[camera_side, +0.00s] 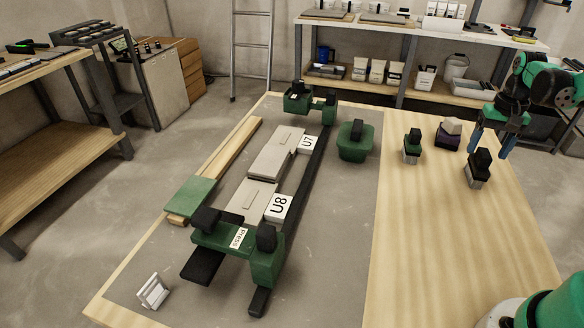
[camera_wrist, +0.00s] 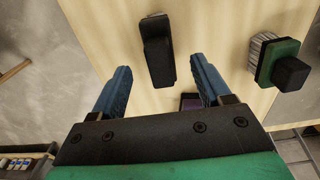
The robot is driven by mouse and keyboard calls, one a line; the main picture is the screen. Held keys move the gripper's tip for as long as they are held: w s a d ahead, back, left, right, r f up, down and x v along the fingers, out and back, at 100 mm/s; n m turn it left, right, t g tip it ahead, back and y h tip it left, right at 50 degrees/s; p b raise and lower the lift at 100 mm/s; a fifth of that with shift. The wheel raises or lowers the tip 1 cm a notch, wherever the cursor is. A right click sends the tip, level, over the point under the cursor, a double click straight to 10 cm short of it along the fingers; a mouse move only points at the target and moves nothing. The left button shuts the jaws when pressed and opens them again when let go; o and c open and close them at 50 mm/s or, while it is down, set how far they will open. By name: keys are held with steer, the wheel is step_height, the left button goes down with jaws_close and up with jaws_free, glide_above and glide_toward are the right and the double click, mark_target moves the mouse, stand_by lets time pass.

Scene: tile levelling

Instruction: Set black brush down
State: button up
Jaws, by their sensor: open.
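The black brush (camera_side: 478,166) stands upright on the wooden table top, pale bristles down, with nothing holding it. In the wrist view the black brush (camera_wrist: 157,52) shows beyond the gap between my fingers. My gripper (camera_side: 490,146) has two blue fingers and is open and empty. It is just behind the black brush in the side view, apart from it as far as I can see. The wrist view shows the blue fingers (camera_wrist: 161,72) spread wide.
A green block with a black knob (camera_side: 355,141) and a green press frame with grey tiles (camera_side: 270,155) lie left.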

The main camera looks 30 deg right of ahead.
mark_target(485, 154)
step_height(485, 154, up, 7)
steer(key=shift+r, duration=0.2)
steer(key=shift+a+r, duration=0.1)
steer(key=shift+r, duration=0.2)
steer(key=s+a+n+t, duration=0.1)
steer(key=a+n+t, duration=0.6)
steer(key=a, duration=1.8)
steer(key=shift+a+f+n, duration=0.15)
steer(key=shift+f+n, duration=0.25)
steer(key=shift+n, duration=0.6)
